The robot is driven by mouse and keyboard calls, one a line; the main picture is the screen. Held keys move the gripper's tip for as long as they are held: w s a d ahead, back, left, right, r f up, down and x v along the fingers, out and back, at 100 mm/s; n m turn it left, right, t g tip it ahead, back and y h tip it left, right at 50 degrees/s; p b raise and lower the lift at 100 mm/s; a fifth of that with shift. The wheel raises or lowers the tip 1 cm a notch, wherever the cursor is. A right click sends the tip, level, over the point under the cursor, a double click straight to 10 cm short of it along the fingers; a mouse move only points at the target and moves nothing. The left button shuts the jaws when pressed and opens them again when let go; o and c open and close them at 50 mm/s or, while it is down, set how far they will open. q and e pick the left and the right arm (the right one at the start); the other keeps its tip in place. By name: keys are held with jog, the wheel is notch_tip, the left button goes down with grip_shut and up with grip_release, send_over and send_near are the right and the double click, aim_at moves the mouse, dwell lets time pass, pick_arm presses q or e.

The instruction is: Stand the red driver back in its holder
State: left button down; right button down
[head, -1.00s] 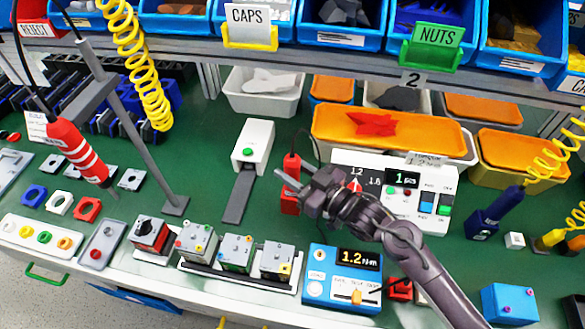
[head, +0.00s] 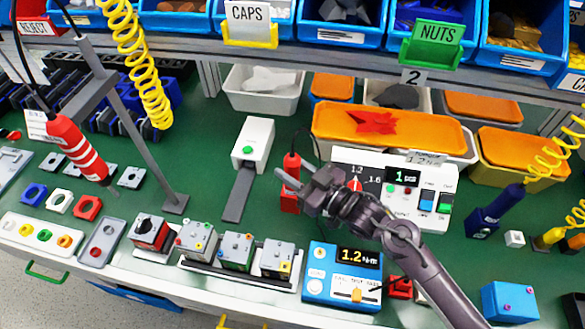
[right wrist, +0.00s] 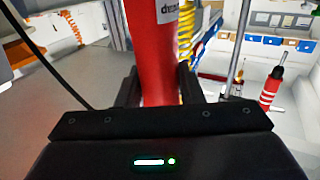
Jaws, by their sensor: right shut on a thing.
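The red driver (head: 291,165) is upright near the middle of the bench in the head view, with a dark cable at its top. My right gripper (head: 284,181) is shut around its body. The red holder (head: 290,202) shows directly below the fingers, in line with the driver. The fingers cover where the two meet, so I cannot tell how deep the driver sits. In the right wrist view the red driver (right wrist: 158,60) is between the fingers, with a white label near the top; its tip is hidden. My left gripper is not in view.
A white controller box (head: 400,190) stands close right of the gripper, and a white dispenser (head: 254,143) to the left. A blue display box (head: 342,276) is in front. A striped red driver (head: 76,147) hangs at left. Green bench is clear between dispenser and holder.

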jog(key=c, duration=0.9)
grip_release()
jog(key=shift+f, duration=0.15)
jog(key=shift+s+d, duration=0.15)
jog(key=b+v, duration=0.1)
jog(key=v, duration=0.5)
jog(key=shift+s+d, duration=0.45)
jog(key=shift+d, duration=0.1)
jog(key=shift+r, duration=0.25)
